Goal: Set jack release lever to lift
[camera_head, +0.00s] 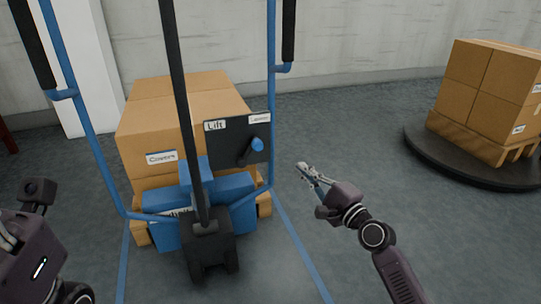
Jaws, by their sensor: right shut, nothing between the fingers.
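A blue jack (160,208) with tall handles stands in front of stacked cartons. A dark panel (228,135) on it has a label reading "Lift" (214,125) at its upper left and another label (259,119), too small to read, at its upper right. A lever with a blue knob (257,144) is mounted on the panel, its knob pointing up and right, toward the right-hand label. My right gripper (302,169) is shut and empty, to the right of and a little below the knob, apart from it. My left arm shows at the lower left; its fingertips are out of view.
Brown cartons (185,100) sit behind the jack's panel. At the right, more cartons (491,85) stand on a wooden pallet on a round dark platform (440,160). A black jack pole (176,70) rises left of the panel. The floor around my right gripper is clear.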

